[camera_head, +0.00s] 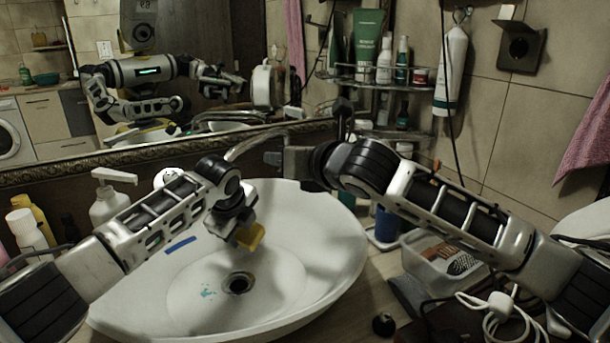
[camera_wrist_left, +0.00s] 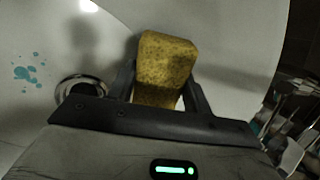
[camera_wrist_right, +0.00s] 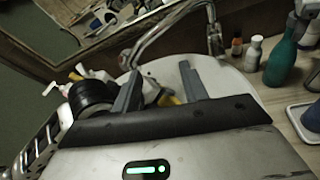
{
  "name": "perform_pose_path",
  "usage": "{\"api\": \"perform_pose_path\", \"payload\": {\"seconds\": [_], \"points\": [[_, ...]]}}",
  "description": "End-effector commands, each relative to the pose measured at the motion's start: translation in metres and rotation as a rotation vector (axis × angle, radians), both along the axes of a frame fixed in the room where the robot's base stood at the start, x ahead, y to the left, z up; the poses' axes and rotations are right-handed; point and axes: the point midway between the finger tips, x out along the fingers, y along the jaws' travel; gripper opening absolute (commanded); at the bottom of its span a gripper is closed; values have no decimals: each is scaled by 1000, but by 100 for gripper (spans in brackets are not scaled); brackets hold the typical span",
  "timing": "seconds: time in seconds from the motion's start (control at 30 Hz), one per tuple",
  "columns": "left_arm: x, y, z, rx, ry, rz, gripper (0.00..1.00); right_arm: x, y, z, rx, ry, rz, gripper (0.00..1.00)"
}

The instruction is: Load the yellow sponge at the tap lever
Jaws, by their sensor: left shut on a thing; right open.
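The yellow sponge (camera_head: 250,236) is in my left gripper (camera_head: 238,222), above the white basin (camera_head: 330,250) and behind its drain (camera_head: 238,284). The left wrist view shows the sponge (camera_wrist_left: 166,62) between the two fingers. The metal tap (camera_head: 250,143) stands at the basin's back edge; its curved spout (camera_wrist_right: 165,32) and upright body (camera_wrist_right: 214,40) show in the right wrist view. My right gripper (camera_head: 290,160) is close to the tap and hides part of it. Its fingers (camera_wrist_right: 158,85) are apart with nothing gripped between them. I cannot make out the lever clearly.
A blue strip (camera_head: 181,245) and blue-green specks (camera_head: 207,293) lie in the basin. A white pump bottle (camera_head: 110,197) and other bottles stand at the left. A clear tub (camera_head: 430,262) stands at the right. A mirror (camera_head: 215,60) and shelf (camera_head: 385,83) are behind.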

Motion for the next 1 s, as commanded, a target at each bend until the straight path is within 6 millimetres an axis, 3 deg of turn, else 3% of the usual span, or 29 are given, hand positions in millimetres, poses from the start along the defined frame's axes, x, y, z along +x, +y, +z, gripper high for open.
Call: {"api": "perform_pose_path", "payload": {"seconds": [0.03, 0.13, 0.33, 0.57, 1.0], "points": [[0, 0, 0, 0, 0, 0, 32, 7, -17, -13, -69, 4, -45, 44], [0, 0, 0, 0, 0, 0, 32, 17, -42, -33, -171, 13, -111, 44], [0, 0, 0, 0, 0, 0, 32, 26, -67, -51, -271, 20, -173, 44], [0, 0, 0, 0, 0, 0, 32, 46, -63, -60, -279, 22, -180, 44], [0, 0, 0, 0, 0, 0, 32, 108, -44, -87, -277, 22, -179, 44]]}}
